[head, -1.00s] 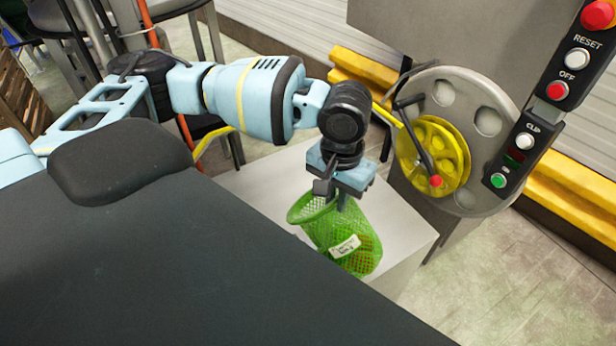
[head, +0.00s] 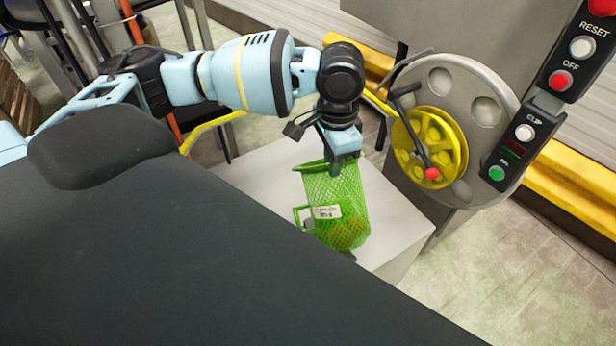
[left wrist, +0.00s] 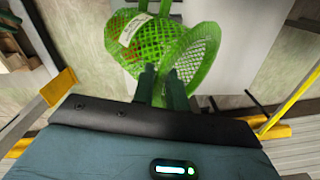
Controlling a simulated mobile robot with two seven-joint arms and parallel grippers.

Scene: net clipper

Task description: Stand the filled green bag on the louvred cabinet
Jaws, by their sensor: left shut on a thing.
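The green mesh bag (head: 338,205) hangs nearly upright from my left gripper (head: 338,168) in the head view. It has a white label, and reddish-orange contents show through its lower part. My left gripper is shut on the bag's upper rim. In the left wrist view the bag (left wrist: 150,45) lies beyond the fingers (left wrist: 162,85), with its open rim to the right. A pale flat-topped cabinet (head: 265,180) is below and behind the bag; no louvres show. I cannot tell whether the bag's bottom touches it. My right gripper is not in view.
A grey machine with a yellow wheel and crank (head: 430,147) stands right of the cabinet. A button panel (head: 540,110) is at the far right. A yellow rail (head: 570,190) runs behind. My dark body fills the lower left.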

